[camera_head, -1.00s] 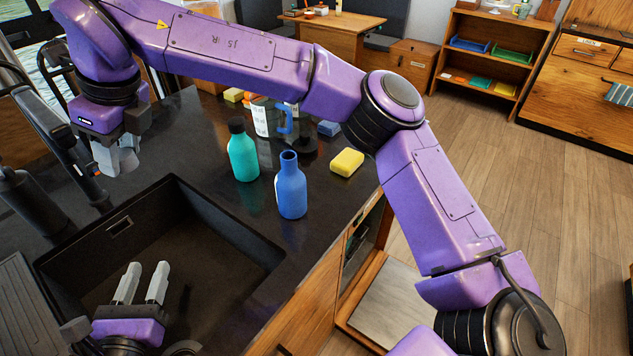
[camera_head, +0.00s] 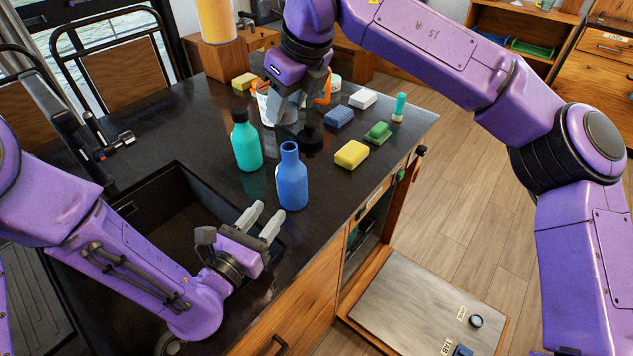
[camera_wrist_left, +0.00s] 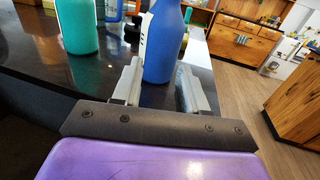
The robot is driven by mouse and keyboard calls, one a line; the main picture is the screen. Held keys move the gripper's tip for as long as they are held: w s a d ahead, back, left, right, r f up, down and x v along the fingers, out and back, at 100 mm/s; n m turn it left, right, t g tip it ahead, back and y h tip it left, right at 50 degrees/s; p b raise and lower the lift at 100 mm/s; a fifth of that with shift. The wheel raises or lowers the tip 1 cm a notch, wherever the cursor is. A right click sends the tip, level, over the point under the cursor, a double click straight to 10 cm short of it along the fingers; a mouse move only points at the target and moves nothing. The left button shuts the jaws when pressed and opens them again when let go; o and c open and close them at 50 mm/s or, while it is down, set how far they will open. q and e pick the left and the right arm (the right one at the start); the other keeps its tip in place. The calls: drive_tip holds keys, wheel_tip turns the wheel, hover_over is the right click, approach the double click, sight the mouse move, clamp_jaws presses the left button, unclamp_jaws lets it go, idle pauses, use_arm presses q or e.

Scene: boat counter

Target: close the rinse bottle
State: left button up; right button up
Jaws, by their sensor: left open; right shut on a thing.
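The blue bottle (camera_head: 292,182) stands upright on the dark counter with an open, uncapped neck. It also shows in the left wrist view (camera_wrist_left: 163,45), in line with the space between the fingers. My left gripper (camera_head: 262,216) is open and level, just left of and below the bottle in the head view, pointing toward it with a gap. My right gripper (camera_head: 290,112) points down behind the blue bottle, low over the counter. It is shut on what looks like the black cap (camera_head: 309,133); the fingers partly hide the grip.
A teal bottle (camera_head: 246,146) with a black cap stands close left of the blue one. Yellow (camera_head: 351,154), blue (camera_head: 339,117) and green (camera_head: 378,132) blocks lie to the right. The sink (camera_head: 170,215) opens at the left. A pale container is partly hidden behind my right gripper.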

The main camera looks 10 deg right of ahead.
sight(295, 178)
drive_tip(key=shift+a, duration=0.1)
use_arm(q)
drive_tip(key=o, duration=1)
drive_tip(key=shift+w+d, duration=0.1)
drive_tip(key=shift+o, duration=0.2)
drive_tip(key=x, duration=1.1)
drive_tip(key=shift+w+d, duration=0.2)
drive_tip(key=shift+w, duration=0.15)
drive_tip(key=c, duration=1.5)
use_arm(e)
drive_tip(key=shift+f, duration=2.5)
